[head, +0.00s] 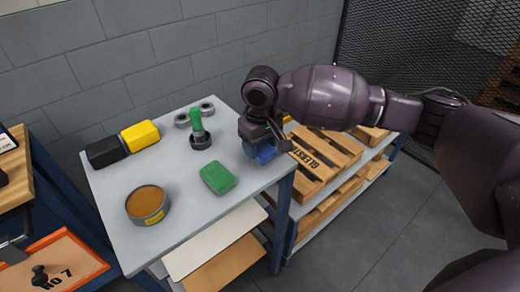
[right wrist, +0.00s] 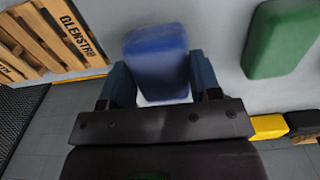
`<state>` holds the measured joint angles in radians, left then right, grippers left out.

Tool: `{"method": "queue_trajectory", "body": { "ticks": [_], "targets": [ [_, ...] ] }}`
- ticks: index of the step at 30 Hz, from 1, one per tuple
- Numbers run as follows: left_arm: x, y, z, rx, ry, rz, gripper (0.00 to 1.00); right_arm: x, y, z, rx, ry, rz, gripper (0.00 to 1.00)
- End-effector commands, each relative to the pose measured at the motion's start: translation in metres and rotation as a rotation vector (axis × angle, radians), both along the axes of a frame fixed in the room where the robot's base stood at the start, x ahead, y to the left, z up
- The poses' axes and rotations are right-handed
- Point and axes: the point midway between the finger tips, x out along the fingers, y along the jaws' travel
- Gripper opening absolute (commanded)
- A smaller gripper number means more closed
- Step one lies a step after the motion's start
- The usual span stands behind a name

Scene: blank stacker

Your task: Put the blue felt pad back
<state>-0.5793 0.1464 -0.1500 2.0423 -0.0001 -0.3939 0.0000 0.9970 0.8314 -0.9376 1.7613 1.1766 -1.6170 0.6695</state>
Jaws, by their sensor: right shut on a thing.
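The blue felt pad (right wrist: 157,60) sits between the fingers of my right gripper (right wrist: 160,88) in the right wrist view. The gripper is shut on it. In the head view the blue pad (head: 262,151) shows below my right gripper (head: 264,143), at the right edge of the grey table (head: 170,244). The arm hides part of the pad there, and I cannot tell whether the pad touches the tabletop. My left gripper is not in view.
A green pad (head: 218,178) lies left of my right gripper. A round tin (head: 147,204), yellow block (head: 140,136), black block (head: 105,152) and green-handled tool (head: 197,124) stand on the table. Wooden pallets (head: 326,152) lie to the right. The table's middle is clear.

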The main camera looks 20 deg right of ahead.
Motion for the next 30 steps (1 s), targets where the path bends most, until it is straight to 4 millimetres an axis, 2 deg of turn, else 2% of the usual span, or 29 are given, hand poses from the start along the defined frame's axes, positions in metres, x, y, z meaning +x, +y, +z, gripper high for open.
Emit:
{"method": "queue_trajectory", "body": {
  "ticks": [1, 3, 15, 16, 20, 21, 30],
  "targets": [
    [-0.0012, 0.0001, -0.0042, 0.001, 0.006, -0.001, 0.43, -0.0003, -0.0001, -0.0112, -0.001, 0.005, 0.0, 0.33],
    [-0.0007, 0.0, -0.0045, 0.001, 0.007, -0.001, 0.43, 0.0, -0.0001, -0.0168, -0.001, 0.002, 0.0, 0.33],
    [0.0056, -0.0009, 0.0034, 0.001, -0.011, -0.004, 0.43, 0.0001, 0.0001, -0.0181, 0.0, -0.001, 0.0, 0.33],
    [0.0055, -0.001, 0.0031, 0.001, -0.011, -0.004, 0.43, 0.0003, 0.0001, -0.0182, 0.001, -0.002, 0.0, 0.6],
    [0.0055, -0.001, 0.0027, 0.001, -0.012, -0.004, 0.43, 0.0002, 0.0, -0.0185, 0.0, -0.001, 0.0, 0.8],
    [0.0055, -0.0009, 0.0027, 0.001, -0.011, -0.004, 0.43, 0.0002, 0.0, -0.0185, 0.0, -0.001, 0.0, 0.83],
    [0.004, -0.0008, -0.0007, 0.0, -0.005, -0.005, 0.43, 0.0004, -0.0001, -0.017, -0.001, -0.001, 0.001, 0.83]
  ]
}}
